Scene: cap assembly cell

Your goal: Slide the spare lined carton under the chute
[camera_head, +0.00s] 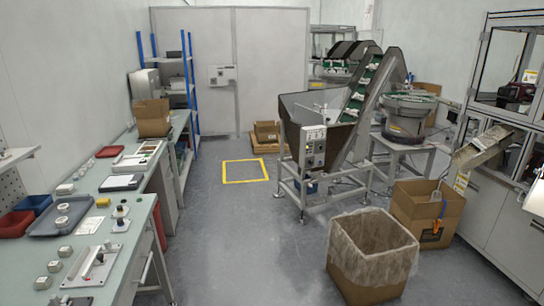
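An open brown carton (365,278) with a clear plastic liner folded over its rim stands on the floor at the front, right of centre. The metal chute (482,147) slopes down to the left from the machine on the right. Another open brown carton (412,214) stands near the chute's lower end, behind and to the right of the lined one, with an orange and a blue item at its side. I cannot tell whether it is lined inside. The two cartons are close together. Neither of my grippers is in view.
A hopper with an inclined conveyor (362,100) stands behind the cartons, beside a bowl feeder (408,103). White cabinets (492,225) bound the right side. A workbench (130,240) runs along the left. Grey floor (240,240) is clear between, with a yellow marked square (245,181).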

